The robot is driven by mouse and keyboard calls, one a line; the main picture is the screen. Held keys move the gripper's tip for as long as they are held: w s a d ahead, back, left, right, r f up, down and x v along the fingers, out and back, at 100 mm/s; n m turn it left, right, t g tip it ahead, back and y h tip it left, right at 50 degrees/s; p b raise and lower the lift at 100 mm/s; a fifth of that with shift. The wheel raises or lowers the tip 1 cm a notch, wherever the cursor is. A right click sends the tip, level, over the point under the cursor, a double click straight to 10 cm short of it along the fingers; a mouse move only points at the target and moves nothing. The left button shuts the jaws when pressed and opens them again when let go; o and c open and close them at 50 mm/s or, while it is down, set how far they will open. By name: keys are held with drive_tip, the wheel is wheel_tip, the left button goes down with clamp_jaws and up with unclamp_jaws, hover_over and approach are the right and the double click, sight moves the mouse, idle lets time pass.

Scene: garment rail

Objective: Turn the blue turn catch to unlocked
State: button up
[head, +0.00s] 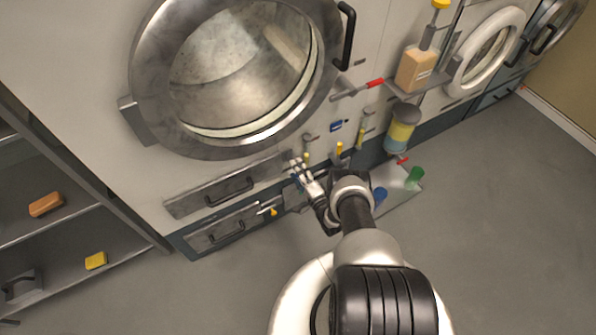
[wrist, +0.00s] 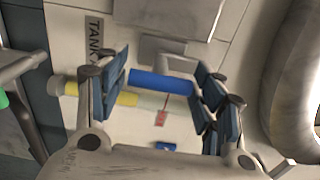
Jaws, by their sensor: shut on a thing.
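The blue turn catch (wrist: 160,82) is a blue bar on the pale machine front. In the wrist view it lies level across the picture, between my gripper's two dark-blue padded fingers. A small red mark (wrist: 162,118) with a thin red line is on the panel just below the bar. In the head view my gripper (head: 297,173) is at the machine front, below the large round door and at the drawer's right end. It hides the catch there.
The large round door (head: 145,85) is above my gripper. A wide drawer front (head: 190,203) is to its left. A yellow-ended knob (wrist: 115,97) is close to one finger. A small blue piece (head: 336,127) and a red-tipped lever (head: 374,83) are to the right.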

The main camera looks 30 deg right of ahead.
drive_tip(key=shift+w+r, duration=0.1)
drive_tip(key=o, duration=1.1)
drive_tip(key=s, duration=1.2)
drive_tip(key=shift+d, duration=0.2)
drive_tip(key=shift+s, duration=0.1)
